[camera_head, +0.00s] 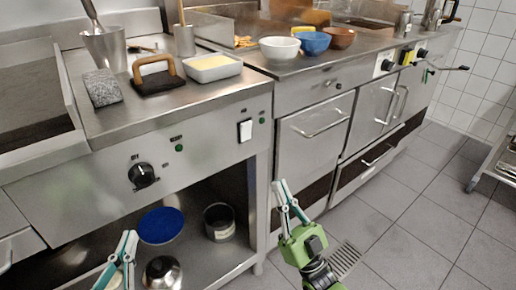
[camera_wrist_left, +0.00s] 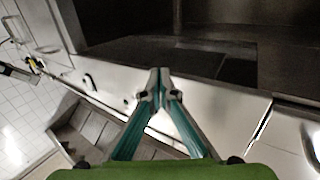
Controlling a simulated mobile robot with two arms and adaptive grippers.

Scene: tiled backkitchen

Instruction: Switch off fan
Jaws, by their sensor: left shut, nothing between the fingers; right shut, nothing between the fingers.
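A white rocker switch (camera_head: 245,130) sits on the steel front panel at its right end, with a small green light to its right. A black rotary knob (camera_head: 142,175) is on the same panel further left. No fan itself is clearly seen in either view. My left gripper (camera_head: 130,238) is shut and empty, low in front of the counter, below and left of the knob. It also shows shut in the left wrist view (camera_wrist_left: 159,82), in front of a steel front. My right gripper (camera_head: 282,188) is shut and empty, below and right of the switch, apart from it.
On the counter stand a sponge-like grey block (camera_head: 102,87), a wooden-handled press (camera_head: 157,75), a white dish (camera_head: 212,67) and bowls (camera_head: 311,42).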

